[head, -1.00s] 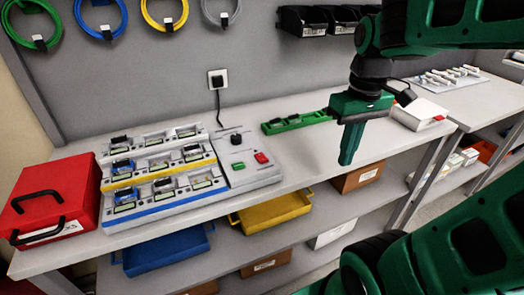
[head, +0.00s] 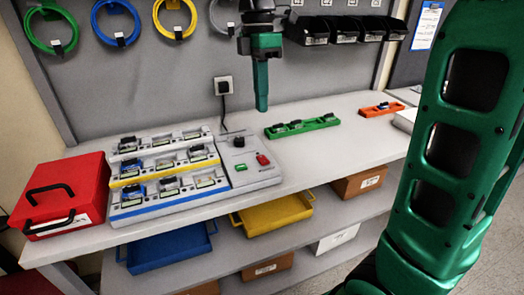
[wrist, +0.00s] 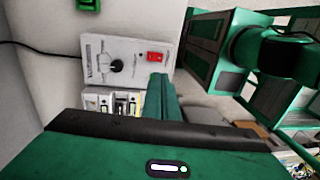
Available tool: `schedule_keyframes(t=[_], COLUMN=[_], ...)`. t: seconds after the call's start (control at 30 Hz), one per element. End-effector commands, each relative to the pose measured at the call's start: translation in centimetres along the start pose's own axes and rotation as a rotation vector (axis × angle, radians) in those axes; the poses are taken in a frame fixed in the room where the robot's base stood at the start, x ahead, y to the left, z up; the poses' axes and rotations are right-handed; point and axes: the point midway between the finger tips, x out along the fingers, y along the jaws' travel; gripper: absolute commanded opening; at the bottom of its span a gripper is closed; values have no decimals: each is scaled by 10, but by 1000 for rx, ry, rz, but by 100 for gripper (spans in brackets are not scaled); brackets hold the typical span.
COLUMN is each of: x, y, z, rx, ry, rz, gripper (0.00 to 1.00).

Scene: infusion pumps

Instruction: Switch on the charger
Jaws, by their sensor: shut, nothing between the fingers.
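The charger's grey control box (head: 252,174) stands on the bench to the right of the battery racks. On top are a black knob (head: 239,141), a green button (head: 240,167) and a red switch (head: 263,159). My gripper (head: 262,108) is shut and empty, pointing down above and behind the box, clear of it. In the wrist view my shut fingers (wrist: 158,80) overlap the box's near part. The knob (wrist: 116,66) and red switch (wrist: 157,57) show there, but the green button does not, likely behind the fingers.
Battery racks with white, yellow and blue strips (head: 163,201) adjoin the box. A red case (head: 62,185) stands at the left. Green (head: 301,126) and orange (head: 382,109) trays lie to the right. A cord runs from a wall socket (head: 223,85). The bench front right is clear.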

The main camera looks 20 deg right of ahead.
Motion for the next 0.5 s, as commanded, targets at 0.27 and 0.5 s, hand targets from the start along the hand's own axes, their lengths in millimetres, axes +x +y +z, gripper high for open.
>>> schedule_keyframes(t=[0.27,0.5], x=[7,45], y=[0,-1], z=[0,0], rx=[2,3], ry=[1,-1], rz=[-1,-3], gripper=[0,0])
